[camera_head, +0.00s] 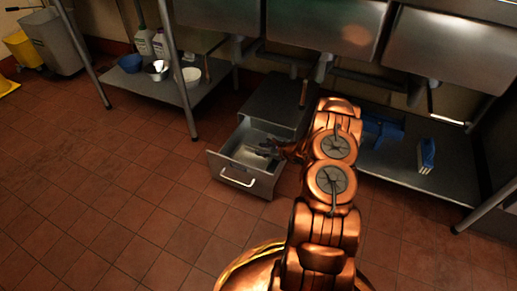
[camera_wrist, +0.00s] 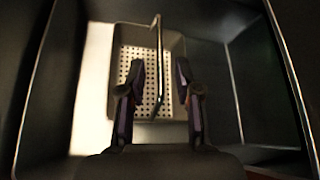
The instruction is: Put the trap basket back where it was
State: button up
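The trap basket (camera_wrist: 178,48) is a small grey box with a perforated bottom and a thin upright handle (camera_wrist: 158,60). In the wrist view it lies inside the open drawer (camera_wrist: 95,75), towards the drawer's middle. My gripper (camera_wrist: 161,75) is over the basket with its two dark fingers apart, one on each side of the handle. No contact with the handle can be made out. In the head view my gripper (camera_head: 268,149) reaches into the pulled-out metal drawer (camera_head: 233,174), and the basket is too dark and small to tell there.
The drawer's metal cabinet (camera_head: 281,98) stands behind it under the sinks (camera_head: 323,25). Table legs stand nearby. The tiled floor (camera_head: 120,190) at left is clear.

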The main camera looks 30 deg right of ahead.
jog(key=p+v, duration=0.2)
jog(key=v, duration=0.7)
jog(key=w+a+r+n+g+y, duration=0.3)
jog(key=a+r+n+y, duration=0.35)
jog(key=a+r, duration=1)
jog(key=s+a+r+n+g, duration=0.3)
jog(key=s+a+r+n, duration=0.15)
jog(key=a, duration=0.45)
jog(key=s+a+r+n+g, duration=0.3)
jog(key=s+a+r+n, duration=0.15)
jog(key=a, duration=0.35)
jog(key=s+a+r+n+g+h, duration=0.2)
jog(key=s+a+r+n+g, duration=0.1)
jog(key=s, duration=0.4)
jog(key=s+a+r+n+g+h, duration=0.2)
jog(key=s+a+r+n, duration=0.15)
jog(key=s, duration=0.45)
jog(key=s+d+r+n+h, duration=0.1)
jog(key=s+d+n+h, duration=0.2)
jog(key=s, duration=0.4)
jog(key=s+d+r+n+h, duration=0.1)
jog(key=s+d+n+h, duration=0.2)
jog(key=s, duration=0.5)
jog(key=shift+s+d+r+g+h, duration=0.3)
jog(key=shift+d+r+g+h, duration=0.15)
jog(key=shift+d, duration=0.1)
